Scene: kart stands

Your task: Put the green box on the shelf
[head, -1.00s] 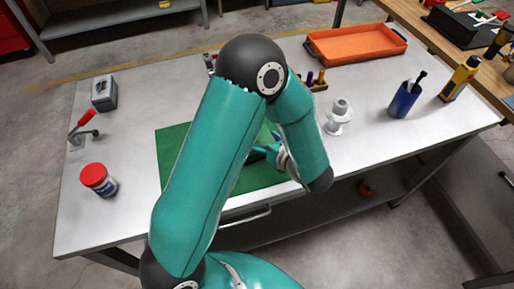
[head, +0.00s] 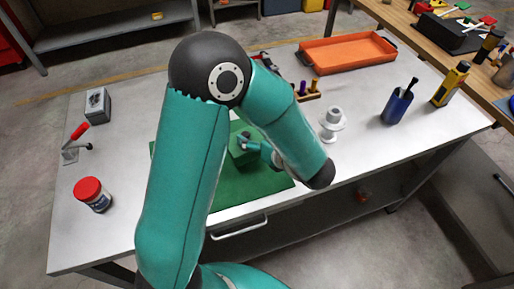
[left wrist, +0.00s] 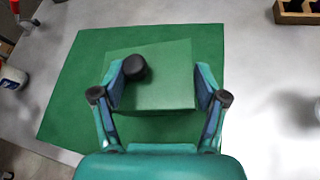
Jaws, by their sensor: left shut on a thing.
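The green box (left wrist: 165,85) has a flat top and sits between the two fingers of my left gripper (left wrist: 160,88), which is shut on it. A dark round knob overlaps the box's top near the left finger. In the head view the green box (head: 240,152) shows partly behind my left arm, over the green mat (head: 235,193). I cannot tell whether the box touches the mat or is just above it. A grey metal shelf (head: 115,36) stands at the far left, behind the workbench. My right gripper is out of view.
The bench (head: 330,165) holds a red-lidded jar (head: 92,194), a toggle clamp (head: 76,140), a grey block (head: 97,105), a white stand (head: 332,124), a blue cup (head: 397,105) and an orange tray (head: 347,52). The bench's front right is clear.

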